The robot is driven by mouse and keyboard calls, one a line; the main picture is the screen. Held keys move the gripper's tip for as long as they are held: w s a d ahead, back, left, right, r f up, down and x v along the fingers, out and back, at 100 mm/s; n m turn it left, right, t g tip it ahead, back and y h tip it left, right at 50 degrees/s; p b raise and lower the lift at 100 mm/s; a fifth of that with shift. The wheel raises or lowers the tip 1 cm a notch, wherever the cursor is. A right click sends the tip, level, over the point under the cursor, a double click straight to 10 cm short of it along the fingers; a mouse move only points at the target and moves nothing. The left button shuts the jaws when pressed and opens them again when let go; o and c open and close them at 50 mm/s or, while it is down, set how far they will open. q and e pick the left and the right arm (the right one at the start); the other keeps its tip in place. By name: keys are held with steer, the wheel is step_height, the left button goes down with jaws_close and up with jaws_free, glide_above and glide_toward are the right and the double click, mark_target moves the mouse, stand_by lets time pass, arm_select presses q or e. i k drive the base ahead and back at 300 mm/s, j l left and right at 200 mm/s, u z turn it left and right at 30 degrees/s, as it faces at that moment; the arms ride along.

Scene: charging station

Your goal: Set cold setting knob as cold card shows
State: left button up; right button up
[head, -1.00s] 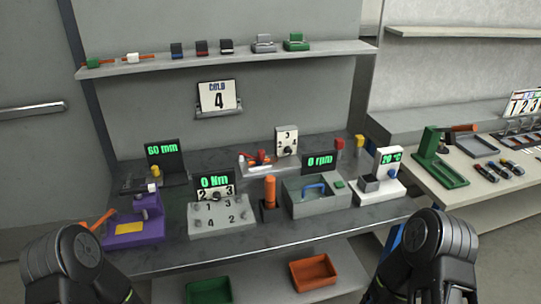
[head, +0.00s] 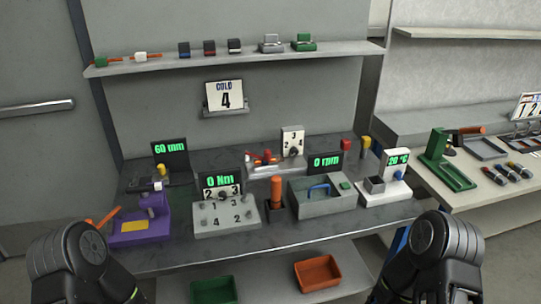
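The cold card (head: 225,95) is white, reads "COLD 4" and stands in a small holder on the back wall. A white upright panel (head: 293,139) at the back of the bench carries a dark dial knob (head: 293,152) with a "3" above it; other digits are too small to read. A second dial (head: 222,194) with "2" and "3" sits on the "0 Nm" unit. I cannot tell for sure which is the cold setting knob, nor its exact pointing. My black arm links show at the bottom left and bottom right; both grippers are out of frame.
The bench (head: 270,240) holds a purple press (head: 140,225), an orange-handled tool (head: 276,190), a grey basin unit (head: 325,202) and a white "20 °C" unit (head: 385,190). A shelf (head: 240,60) runs above. Red (head: 317,272) and green (head: 212,292) bins sit below.

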mark_target(294, 151)
steer(key=i+l+u, duration=0.1)
steer(key=i+l, duration=0.15)
steer(key=i+l+u, duration=0.15)
steer(key=i+l, duration=0.15)
steer(key=l, duration=0.2)
steer(key=i+l+u, duration=0.1)
steer(key=l, duration=0.35)
steer(key=i, duration=0.1)
